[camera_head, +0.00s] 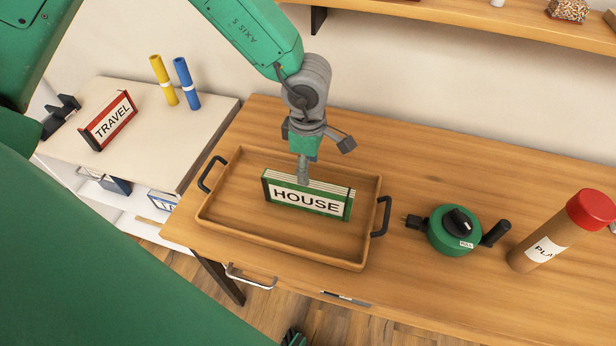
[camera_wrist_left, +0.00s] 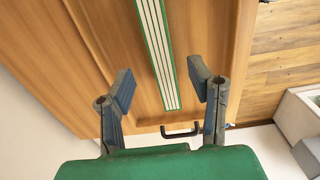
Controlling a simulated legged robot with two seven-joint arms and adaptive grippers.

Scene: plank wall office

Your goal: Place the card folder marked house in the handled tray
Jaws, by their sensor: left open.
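The green card folder marked HOUSE (camera_head: 306,199) stands on its long edge inside the wooden handled tray (camera_head: 233,228). The tray has black handles at its left and right ends. My left gripper (camera_head: 303,172) is just above and behind the folder, pointing down. In the left wrist view, its two fingers (camera_wrist_left: 163,92) are spread wide, with the folder (camera_wrist_left: 157,50) showing between and beyond them, apart from both. The gripper is empty. My right gripper is not in view.
On the wooden desk (camera_head: 420,150), a green round device (camera_head: 452,232) and a brown tube with a red cap (camera_head: 560,232) stand right of the tray. A white cabinet (camera_head: 150,140) at left holds a red TRAVEL folder (camera_head: 109,121) and yellow and blue rolls. A wall shelf (camera_head: 450,15) hangs above.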

